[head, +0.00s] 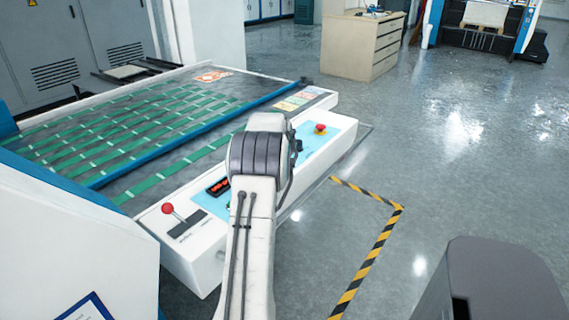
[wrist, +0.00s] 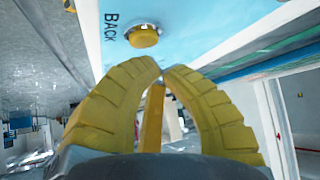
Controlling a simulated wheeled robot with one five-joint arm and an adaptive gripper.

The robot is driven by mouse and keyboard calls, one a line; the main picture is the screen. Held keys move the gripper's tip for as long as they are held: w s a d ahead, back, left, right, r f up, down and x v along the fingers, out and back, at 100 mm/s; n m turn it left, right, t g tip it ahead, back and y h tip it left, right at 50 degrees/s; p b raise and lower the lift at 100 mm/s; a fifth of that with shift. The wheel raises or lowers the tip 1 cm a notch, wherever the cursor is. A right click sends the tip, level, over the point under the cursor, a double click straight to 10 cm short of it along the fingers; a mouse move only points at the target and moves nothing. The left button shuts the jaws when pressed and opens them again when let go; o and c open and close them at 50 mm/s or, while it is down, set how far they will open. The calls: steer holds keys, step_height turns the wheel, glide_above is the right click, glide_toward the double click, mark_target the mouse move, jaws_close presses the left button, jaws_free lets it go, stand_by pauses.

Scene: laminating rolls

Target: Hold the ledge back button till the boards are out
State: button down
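The round yellow button (wrist: 144,36) sits in a metal collar on a light blue panel (wrist: 185,25) with the word BACK beside it. My gripper (wrist: 161,68) has its yellow fingers brought together at the tips, just short of the button in the picture. I cannot tell whether they touch it. Nothing shows held at the tips. In the head view my arm hides the gripper and the button. The machine's bed (head: 130,185) carries green belts. A flat orange and white piece (head: 212,76) lies at its far end; I cannot tell if it is a board.
The control ledge (head: 340,145) bears a red emergency button (head: 320,129), a red digital display (head: 217,187) and a red-knobbed lever (head: 168,208). Yellow-black floor tape (head: 372,255) runs right of it. A wooden cabinet (head: 345,47) stands behind. The floor to the right is open.

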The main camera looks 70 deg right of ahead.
steer(key=shift+f, duration=0.1)
steer(key=shift+f+b, duration=0.35)
steer(key=shift+b, duration=0.1)
steer(key=shift+f+b, duration=0.35)
steer(key=shift+f, duration=0.1)
stand_by(1.7)
steer(key=shift+r, duration=0.15)
stand_by(3.8)
steer(key=shift+r+p, duration=0.6)
steer(key=shift+r, duration=0.15)
steer(key=shift+r, duration=0.15)
steer(key=shift+r+p, duration=1.85)
steer(key=shift+r, duration=0.5)
